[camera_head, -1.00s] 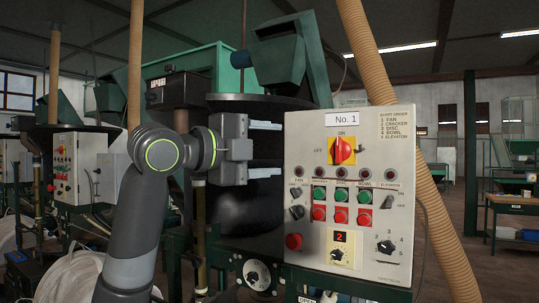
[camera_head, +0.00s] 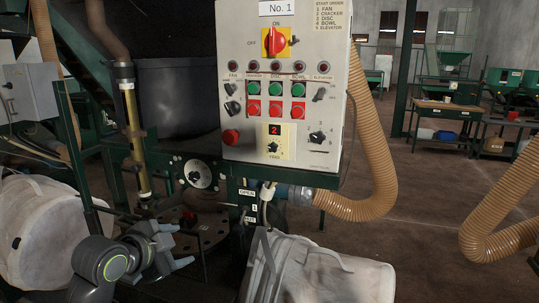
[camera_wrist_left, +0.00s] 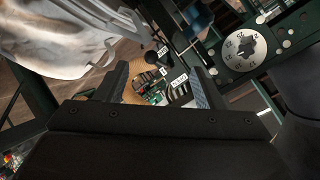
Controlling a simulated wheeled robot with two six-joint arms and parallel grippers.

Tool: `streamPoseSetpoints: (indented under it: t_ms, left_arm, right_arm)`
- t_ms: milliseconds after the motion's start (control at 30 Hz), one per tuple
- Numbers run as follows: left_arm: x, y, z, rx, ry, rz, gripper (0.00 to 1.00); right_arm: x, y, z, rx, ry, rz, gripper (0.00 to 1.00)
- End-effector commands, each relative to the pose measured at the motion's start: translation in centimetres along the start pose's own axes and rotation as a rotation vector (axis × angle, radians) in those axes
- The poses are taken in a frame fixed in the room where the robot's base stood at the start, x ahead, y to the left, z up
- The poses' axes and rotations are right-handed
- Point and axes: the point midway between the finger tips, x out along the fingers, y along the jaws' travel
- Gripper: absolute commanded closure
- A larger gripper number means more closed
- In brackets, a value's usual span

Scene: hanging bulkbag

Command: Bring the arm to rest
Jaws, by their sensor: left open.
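My left gripper (camera_head: 178,246) is low in the left part of the head view, with its two fingers apart and nothing between them. In the left wrist view the open fingers (camera_wrist_left: 160,85) reach forward, and the labelled valve area shows beyond the gap. The gripper is below and left of the No. 1 control panel (camera_head: 235,110), and does not touch it in the head view. My right gripper is in neither view.
Another pale bag (camera_head: 50,225) is at the left. A round dial (camera_head: 197,174) sits on the green frame above the gripper. Ribbed hoses (camera_head: 375,190) and open floor lie to the right.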

Motion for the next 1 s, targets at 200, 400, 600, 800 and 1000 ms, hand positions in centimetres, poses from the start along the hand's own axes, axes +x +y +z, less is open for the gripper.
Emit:
streamPoseSetpoints:
  t_ms: [200,400,600,800,1000]
  left_arm:
    - [-1.0,9.1,9.0,-0.265,-0.188,0.049,0.38]
    - [-4.3,17.1,15.7,-0.502,-0.373,0.056,0.38]
    - [-9.7,24.4,20.9,-0.724,-0.571,0.030,0.38]
    - [-15.0,29.4,23.9,-0.889,-0.735,-0.021,0.38]
    - [-19.8,33.0,25.6,-1.007,-0.871,-0.076,0.38]
  right_arm:
    - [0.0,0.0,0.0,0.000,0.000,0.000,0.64]
    - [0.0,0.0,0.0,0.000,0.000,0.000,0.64]
    - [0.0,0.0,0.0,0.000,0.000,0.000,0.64]
    - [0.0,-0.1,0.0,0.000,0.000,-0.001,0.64]
    - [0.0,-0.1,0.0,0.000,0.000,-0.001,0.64]
